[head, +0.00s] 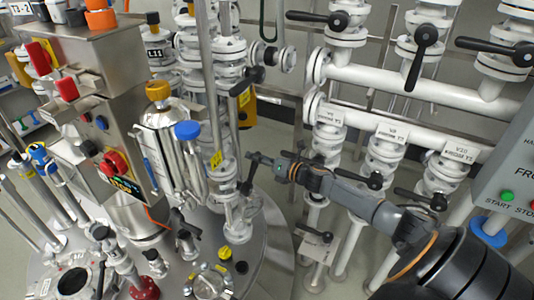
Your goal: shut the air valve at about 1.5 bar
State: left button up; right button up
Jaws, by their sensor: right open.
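My right gripper (258,172) reaches in from the right, its open fingers beside a white flanged vertical pipe (236,212) at the reactor's right edge. A black valve lever (247,183) is at the fingers, partly hidden; I cannot tell whether they touch it. Another black lever (252,76) is higher on the same piping. No label that I can read marks either as the air valve, and I see no readable pressure gauge. My left gripper is not in view.
White pipes with black-handled valves (424,40) and small labels (392,133) stand at the right behind my arm. A grey start/stop panel (510,165) is at the right edge. A steel control box (95,100) and a steel vessel lid (185,262) with fittings fill the left.

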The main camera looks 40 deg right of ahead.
jog(key=v, duration=1.2)
jog(key=shift+d, duration=0.15)
dwell(0.7)
